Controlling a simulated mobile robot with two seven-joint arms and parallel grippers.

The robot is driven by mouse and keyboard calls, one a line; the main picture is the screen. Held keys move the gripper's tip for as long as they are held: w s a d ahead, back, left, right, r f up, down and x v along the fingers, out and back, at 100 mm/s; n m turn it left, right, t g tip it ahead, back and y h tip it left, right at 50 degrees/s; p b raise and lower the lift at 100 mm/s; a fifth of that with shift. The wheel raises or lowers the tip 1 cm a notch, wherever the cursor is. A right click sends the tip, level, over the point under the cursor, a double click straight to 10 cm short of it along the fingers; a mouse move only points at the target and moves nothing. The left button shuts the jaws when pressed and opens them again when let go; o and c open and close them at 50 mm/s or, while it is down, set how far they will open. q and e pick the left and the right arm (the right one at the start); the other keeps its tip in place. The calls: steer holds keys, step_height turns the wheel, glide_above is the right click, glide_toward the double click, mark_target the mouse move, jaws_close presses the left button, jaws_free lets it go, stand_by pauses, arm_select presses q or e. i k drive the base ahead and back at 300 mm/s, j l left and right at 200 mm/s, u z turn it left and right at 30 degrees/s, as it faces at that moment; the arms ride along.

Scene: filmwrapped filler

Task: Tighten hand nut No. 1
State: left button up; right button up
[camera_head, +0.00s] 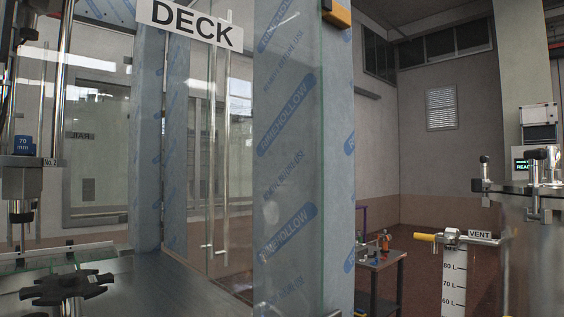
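A black star-shaped hand nut (62,291) with a small pale label on top shows at the lower left, on or over the grey metal deck. I cannot read its label, so I cannot tell if it is No. 1. A tag reading No. 2 (53,162) is on the filler head (20,180) at the left edge, above and left of the nut. Neither of my grippers shows in this view, and nothing is seen touching the nut.
A clear panel (290,160) and film-wrapped post stand mid-view beside the grey deck (165,285). A DECK sign (190,22) hangs above. At right are a yellow-handled VENT valve (425,237), a litre scale (454,280) and a metal tank (540,250). A small table (385,262) stands behind.

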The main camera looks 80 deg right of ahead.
mark_target(534, 157)
steer(key=u, duration=5.35)
